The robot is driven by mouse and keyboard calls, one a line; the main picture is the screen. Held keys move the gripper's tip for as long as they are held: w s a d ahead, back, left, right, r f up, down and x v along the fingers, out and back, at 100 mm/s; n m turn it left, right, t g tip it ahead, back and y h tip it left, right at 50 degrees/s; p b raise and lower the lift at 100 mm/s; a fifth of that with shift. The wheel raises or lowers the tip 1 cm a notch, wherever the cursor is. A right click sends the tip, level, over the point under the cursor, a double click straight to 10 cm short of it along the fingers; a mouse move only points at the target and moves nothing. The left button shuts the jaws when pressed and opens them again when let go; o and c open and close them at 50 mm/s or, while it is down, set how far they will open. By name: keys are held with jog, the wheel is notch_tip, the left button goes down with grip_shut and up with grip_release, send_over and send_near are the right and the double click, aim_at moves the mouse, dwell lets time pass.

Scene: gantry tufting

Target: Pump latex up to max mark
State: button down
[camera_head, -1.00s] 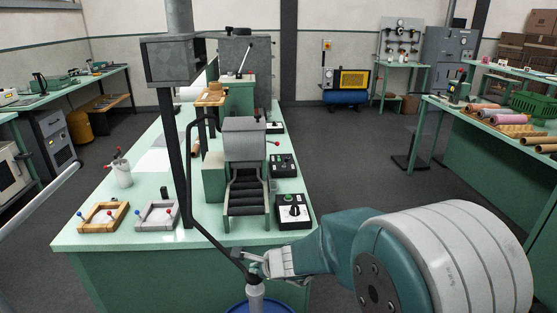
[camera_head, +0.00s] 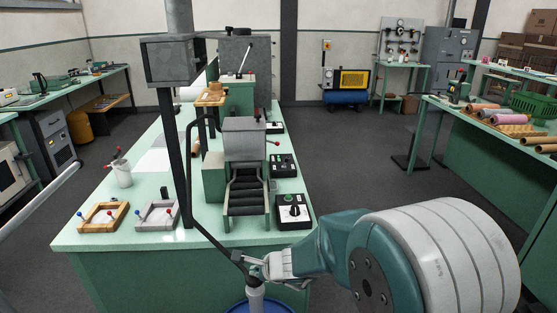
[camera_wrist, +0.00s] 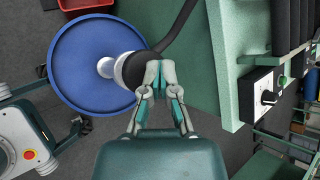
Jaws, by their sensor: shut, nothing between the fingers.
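A blue drum (camera_wrist: 75,62) stands on the floor at the bench's front edge; in the head view only part of its top (camera_head: 237,307) shows. A pump with a pale stem (camera_head: 256,298) and dark head (camera_wrist: 132,70) rises from it. A black hose (camera_head: 218,240) runs from the pump up to the bench machine. My gripper (camera_wrist: 160,66) is shut, with its fingertips at the pump head's side; I cannot tell whether they touch it. A grey hopper (camera_head: 245,135) sits above black rollers (camera_head: 246,195). No max mark or latex level can be made out.
The green bench (camera_head: 120,236) lies right beside the drum. A control box with a knob (camera_head: 293,211) sits near its front right corner. A red crate (camera_wrist: 86,3) is behind the drum in the wrist view. Open floor lies right of the bench.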

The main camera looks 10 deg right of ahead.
jog(key=shift+f, duration=0.2)
jog(key=shift+r, duration=1.85)
notch_tip(320, 180, up, 6)
dwell(0.7)
